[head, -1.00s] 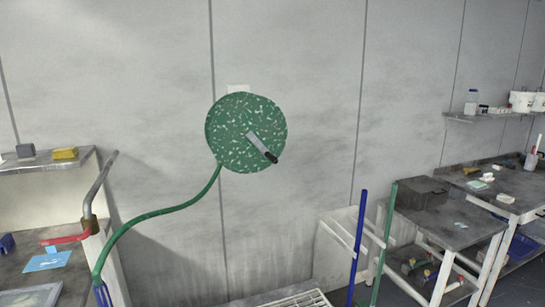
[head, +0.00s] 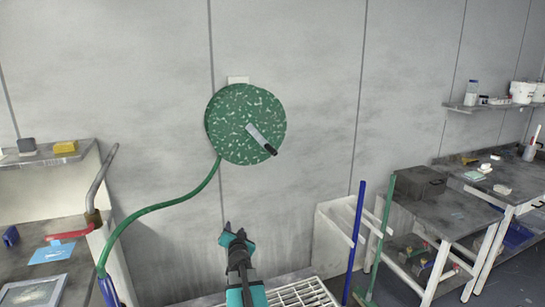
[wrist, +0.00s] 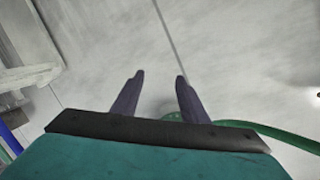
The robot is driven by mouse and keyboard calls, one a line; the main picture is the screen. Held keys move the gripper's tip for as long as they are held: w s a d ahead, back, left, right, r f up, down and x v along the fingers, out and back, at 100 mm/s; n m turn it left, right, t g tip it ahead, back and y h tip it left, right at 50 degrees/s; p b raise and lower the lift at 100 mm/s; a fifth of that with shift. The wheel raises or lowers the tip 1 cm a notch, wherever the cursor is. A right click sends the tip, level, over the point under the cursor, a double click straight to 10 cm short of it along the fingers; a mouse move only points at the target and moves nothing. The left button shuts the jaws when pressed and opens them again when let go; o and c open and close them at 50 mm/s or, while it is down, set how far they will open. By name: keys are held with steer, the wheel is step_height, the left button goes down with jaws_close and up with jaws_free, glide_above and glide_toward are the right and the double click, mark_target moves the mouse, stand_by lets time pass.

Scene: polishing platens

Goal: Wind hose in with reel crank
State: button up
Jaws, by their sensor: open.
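A round green speckled hose reel (head: 232,112) is mounted on the grey wall. Its crank (head: 258,135) is a grey arm with a black handle (head: 270,149), pointing down and right. A green hose (head: 170,203) hangs from the reel's lower left and runs down to the bench at left, ending in a blue part (head: 107,288). My gripper (head: 231,232) is below the reel, apart from it and the crank. In the wrist view my gripper (wrist: 160,78) is open, with two dark fingers apart and nothing between them. The hose (wrist: 270,131) passes behind at right.
A bench (head: 35,230) with a bent metal pipe and red lever stands at left. A white rack (head: 305,294) lies below my gripper. Blue and green poles (head: 356,240) lean at right, beside cluttered tables (head: 460,215). The wall around the reel is clear.

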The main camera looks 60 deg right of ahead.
steer(key=s+d+r+m+h, duration=0.1)
steer(key=s+d+r, duration=0.15)
steer(key=r, duration=0.25)
steer(key=s+d+r+m+h, duration=0.1)
steer(key=s+d+r+h, duration=0.1)
steer(key=d+r, duration=0.3)
steer(key=t+h+p, duration=0.1)
steer(key=t+h, duration=0.1)
steer(key=t, duration=0.1)
glide_toward(271, 149)
step_height(271, 149, down, 2)
steer(key=shift+s+a+f+m, duration=0.15)
steer(key=shift+s+a+m, duration=0.2)
steer(key=shift+s+m, duration=0.05)
steer(key=shift+d, duration=0.1)
steer(key=shift+p+x, duration=1.3)
steer(key=shift+x, duration=5.55)
steer(key=shift+s, duration=0.1)
